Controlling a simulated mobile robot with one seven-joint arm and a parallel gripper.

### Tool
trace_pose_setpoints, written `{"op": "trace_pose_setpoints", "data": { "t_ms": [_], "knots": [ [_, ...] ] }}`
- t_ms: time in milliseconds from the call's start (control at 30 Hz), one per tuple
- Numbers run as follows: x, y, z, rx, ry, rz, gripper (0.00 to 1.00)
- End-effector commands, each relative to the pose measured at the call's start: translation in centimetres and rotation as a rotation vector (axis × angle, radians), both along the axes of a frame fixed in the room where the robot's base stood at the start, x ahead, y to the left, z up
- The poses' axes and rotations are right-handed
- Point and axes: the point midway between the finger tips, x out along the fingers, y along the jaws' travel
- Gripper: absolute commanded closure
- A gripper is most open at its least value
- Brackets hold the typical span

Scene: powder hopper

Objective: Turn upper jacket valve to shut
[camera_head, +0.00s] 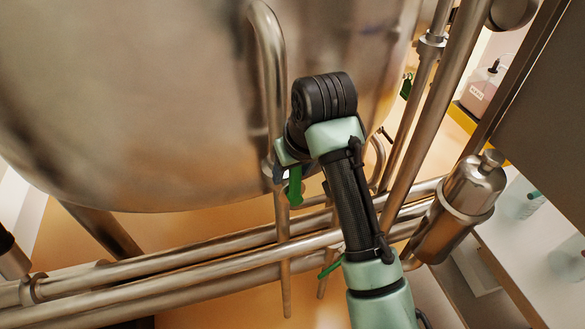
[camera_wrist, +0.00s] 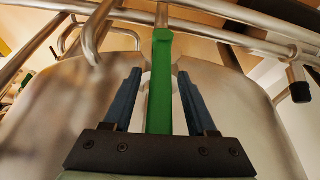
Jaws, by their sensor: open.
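A green valve lever (camera_head: 295,187) hangs near the lower right of the large steel vessel, beside a vertical pipe; I take it to be the upper jacket valve. In the wrist view the lever (camera_wrist: 160,90) runs lengthwise between the two blue fingers of my gripper (camera_wrist: 158,76). The fingers are open, one on each side, with a gap to the lever on both sides. In the head view my gripper (camera_head: 281,170) is at the lever, partly hidden by my wrist. The valve body is mostly hidden.
The steel vessel (camera_head: 120,110) fills the upper left. Another green lever (camera_head: 333,265) is lower down, and one (camera_head: 406,86) is at the upper right. Several horizontal pipes (camera_head: 190,272) run below. A steel canister (camera_head: 470,190) is to the right of my arm.

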Motion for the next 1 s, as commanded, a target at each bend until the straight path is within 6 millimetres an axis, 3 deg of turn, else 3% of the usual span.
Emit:
{"op": "trace_pose_setpoints", "data": {
  "t_ms": [33, 367, 1000],
  "knots": [
    [-0.01, 0.00, 0.00, 0.000, 0.000, 0.000, 0.43],
    [-0.02, 0.00, 0.04, 0.001, 0.000, 0.000, 1.00],
    [-0.02, 0.01, 0.08, 0.000, 0.000, 0.000, 1.00]
  ]
}}
